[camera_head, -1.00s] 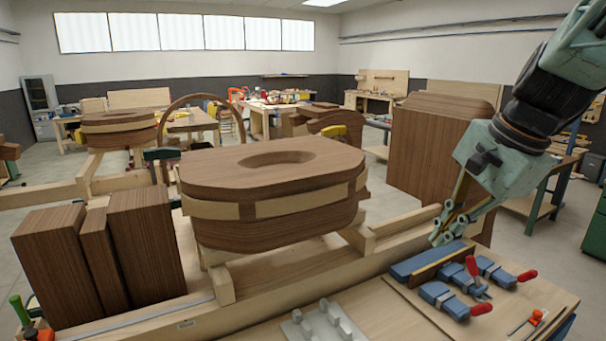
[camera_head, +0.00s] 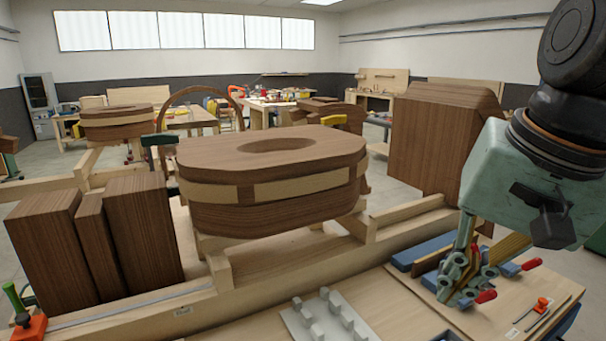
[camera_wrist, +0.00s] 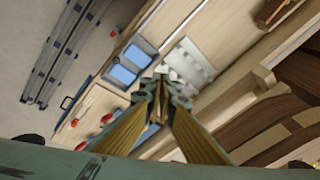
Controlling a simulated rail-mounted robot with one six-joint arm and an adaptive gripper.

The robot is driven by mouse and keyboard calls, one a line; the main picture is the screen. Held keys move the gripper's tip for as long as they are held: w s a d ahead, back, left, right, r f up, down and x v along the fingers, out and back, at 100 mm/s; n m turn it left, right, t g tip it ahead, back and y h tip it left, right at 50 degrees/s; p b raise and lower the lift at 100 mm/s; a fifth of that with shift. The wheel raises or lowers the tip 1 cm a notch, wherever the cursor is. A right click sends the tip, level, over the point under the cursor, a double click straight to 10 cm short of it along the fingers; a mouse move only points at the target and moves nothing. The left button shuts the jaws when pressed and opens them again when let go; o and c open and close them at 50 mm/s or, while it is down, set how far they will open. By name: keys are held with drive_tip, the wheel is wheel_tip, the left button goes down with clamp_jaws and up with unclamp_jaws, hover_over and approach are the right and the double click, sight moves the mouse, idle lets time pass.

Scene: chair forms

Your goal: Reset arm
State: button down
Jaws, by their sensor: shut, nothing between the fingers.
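My gripper (camera_head: 456,298) is at the right of the head view, pointing down over the bench with its fingers together and empty. In the wrist view my gripper (camera_wrist: 161,82) also shows closed, its tips meeting in front of the bench top. Blue clamps with red handles (camera_head: 530,264) lie on the board behind my gripper, which hides part of them. I cannot tell the exact height of the fingertips above the bench.
A banded wooden chair form (camera_head: 270,187) stands on the beam at centre. Upright wooden blocks (camera_head: 143,232) are at left, and a tall block (camera_head: 430,145) stands behind my gripper. A pale rack (camera_head: 328,318) and an orange-handled tool (camera_head: 541,304) lie on the bench (camera_head: 412,317).

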drive_tip(key=s+f+n+h+b, duration=0.1)
drive_tip(key=s+f+n+b, duration=0.2)
drive_tip(key=s, duration=0.8)
drive_tip(key=shift+s+a+f+n+t, duration=0.15)
drive_tip(key=shift+f+n+t, duration=0.15)
drive_tip(key=shift+f+n, duration=0.8)
drive_tip(key=shift+r, duration=0.25)
